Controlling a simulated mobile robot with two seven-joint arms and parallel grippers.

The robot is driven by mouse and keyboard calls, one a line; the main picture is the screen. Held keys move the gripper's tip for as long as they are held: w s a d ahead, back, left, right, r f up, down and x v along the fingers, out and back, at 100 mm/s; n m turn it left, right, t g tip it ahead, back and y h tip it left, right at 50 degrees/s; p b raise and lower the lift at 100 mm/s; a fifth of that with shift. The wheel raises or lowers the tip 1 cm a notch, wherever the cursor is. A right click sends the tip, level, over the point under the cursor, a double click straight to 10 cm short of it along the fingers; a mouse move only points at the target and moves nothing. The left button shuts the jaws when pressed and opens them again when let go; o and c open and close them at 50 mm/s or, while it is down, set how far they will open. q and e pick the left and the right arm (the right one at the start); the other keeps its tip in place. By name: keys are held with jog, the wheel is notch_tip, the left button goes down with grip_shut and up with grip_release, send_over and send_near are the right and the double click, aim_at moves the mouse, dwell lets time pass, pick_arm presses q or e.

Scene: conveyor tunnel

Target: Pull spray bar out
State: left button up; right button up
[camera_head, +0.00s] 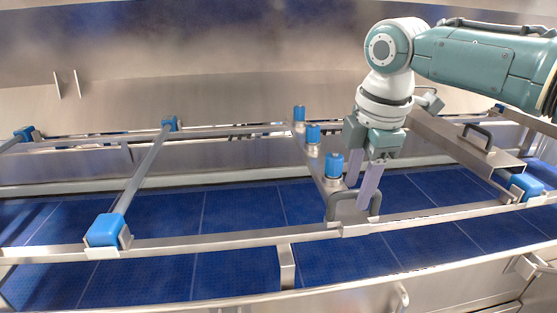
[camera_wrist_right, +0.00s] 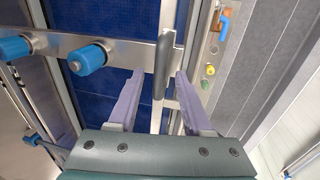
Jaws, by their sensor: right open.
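The spray bar is a steel bar (camera_head: 315,168) with blue nozzles, running across the blue belt in the head view. A dark handle (camera_head: 331,207) stands at its near end. It also shows in the right wrist view, with two blue nozzles (camera_wrist_right: 88,59) and the dark handle (camera_wrist_right: 163,62). My right gripper (camera_head: 360,196) is open above the near end of the bar, its pale purple fingers pointing down. In the wrist view the handle lies between the two fingers, with a gap seen on each side. No grip on it shows. My left gripper is not in view.
A steel rail (camera_head: 215,242) with blue clamps (camera_head: 106,230) runs along the front. Another steel bar with a dark handle (camera_head: 477,137) lies to the right. The blue belt (camera_head: 240,208) lies below the frame. A steel wall (camera_head: 200,95) closes the back.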

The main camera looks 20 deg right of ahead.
jog(key=shift+c, duration=0.3)
grip_shut()
dwell(1.1)
